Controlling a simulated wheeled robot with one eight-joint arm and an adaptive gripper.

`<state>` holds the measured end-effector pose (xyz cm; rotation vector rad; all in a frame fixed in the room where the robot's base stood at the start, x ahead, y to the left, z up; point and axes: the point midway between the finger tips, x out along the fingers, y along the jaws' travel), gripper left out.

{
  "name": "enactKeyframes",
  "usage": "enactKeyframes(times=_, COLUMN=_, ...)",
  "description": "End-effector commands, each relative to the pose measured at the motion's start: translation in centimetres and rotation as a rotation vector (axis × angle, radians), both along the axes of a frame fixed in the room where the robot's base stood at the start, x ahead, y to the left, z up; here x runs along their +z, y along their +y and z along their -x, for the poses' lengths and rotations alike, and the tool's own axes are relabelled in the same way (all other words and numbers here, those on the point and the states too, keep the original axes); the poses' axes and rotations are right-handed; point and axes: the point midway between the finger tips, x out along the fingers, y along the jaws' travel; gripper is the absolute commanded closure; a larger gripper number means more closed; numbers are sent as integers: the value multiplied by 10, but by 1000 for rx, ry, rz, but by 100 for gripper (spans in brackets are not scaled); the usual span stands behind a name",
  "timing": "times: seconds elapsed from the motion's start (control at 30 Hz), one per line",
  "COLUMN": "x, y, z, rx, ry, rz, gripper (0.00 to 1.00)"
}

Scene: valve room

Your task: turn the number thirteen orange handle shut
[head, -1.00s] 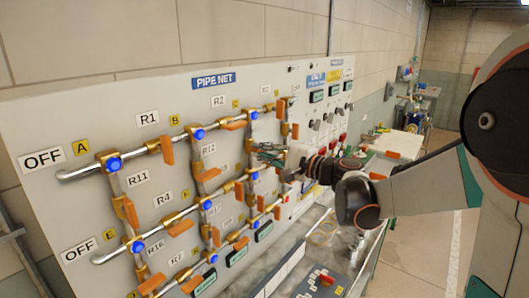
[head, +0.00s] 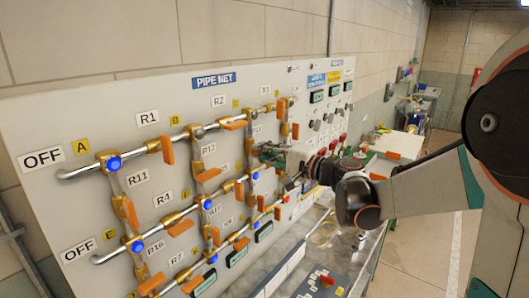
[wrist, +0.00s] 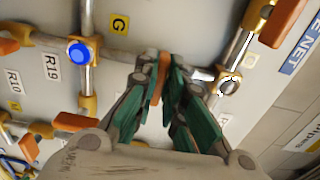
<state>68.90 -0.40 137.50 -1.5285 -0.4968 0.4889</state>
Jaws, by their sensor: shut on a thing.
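My gripper (head: 266,152) is at the pipe board, right of the R12 label. In the wrist view my gripper's green fingers (wrist: 163,82) are closed around an orange handle (wrist: 157,80). The handle sits on a pipe between a joint with a lit blue disc (wrist: 78,53) and a joint with a grey disc (wrist: 228,83). It appears to lie across this pipe. The fingers hide much of it. I cannot read a thirteen label near it. In the head view my fingers hide this handle.
Other orange handles (head: 168,150) stick out along the pipes. Blue discs (head: 114,163) mark several joints; the top joint near R1 (head: 198,132) is grey. A counter with a dark panel (head: 318,284) stands below the board. Clear floor lies at the right.

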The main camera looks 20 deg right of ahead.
Motion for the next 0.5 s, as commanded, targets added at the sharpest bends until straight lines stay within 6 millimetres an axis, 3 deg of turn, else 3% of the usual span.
enactKeyframes(times=0.03, x=-2, y=0, z=1, rx=1, ry=1, rz=4, gripper=100)
enactKeyframes(times=0.07, x=-2, y=0, z=1, rx=1, ry=1, rz=4, gripper=86)
enactKeyframes(times=0.13, x=-1, y=0, z=1, rx=1, ry=1, rz=3, gripper=70)
enactKeyframes(times=0.5, x=-1, y=-1, z=2, rx=0, ry=0, rz=1, gripper=70)
